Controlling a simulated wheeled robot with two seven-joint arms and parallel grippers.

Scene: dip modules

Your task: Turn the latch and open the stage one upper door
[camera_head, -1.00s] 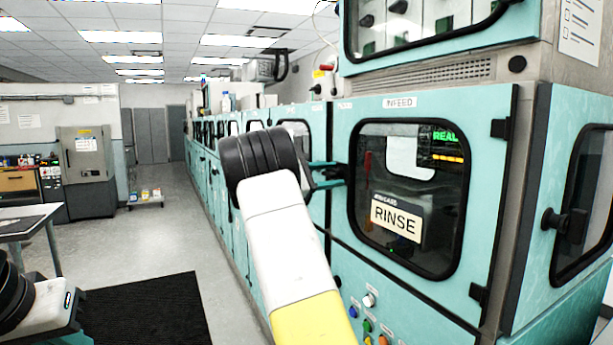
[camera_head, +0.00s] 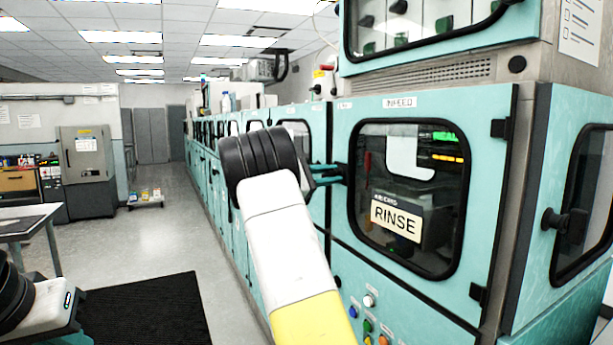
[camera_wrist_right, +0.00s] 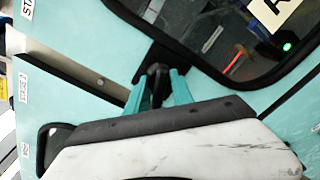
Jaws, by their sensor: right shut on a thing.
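The upper door (camera_head: 484,185) is teal, under an INFEED label, with a black-framed window showing a RINSE sign. It looks shut, with hinges on its right edge. Its black latch (camera_wrist_right: 158,73) is at the left edge beside the window. My right gripper (camera_head: 336,174) reaches the latch from the left. In the right wrist view its two teal fingers (camera_wrist_right: 159,88) are shut on the latch, which partly hides between them.
Coloured buttons (camera_head: 368,326) sit on the panel below the door. Another windowed unit (camera_head: 440,65) is above. A row of teal cabinets (camera_head: 200,150) runs back along the aisle.

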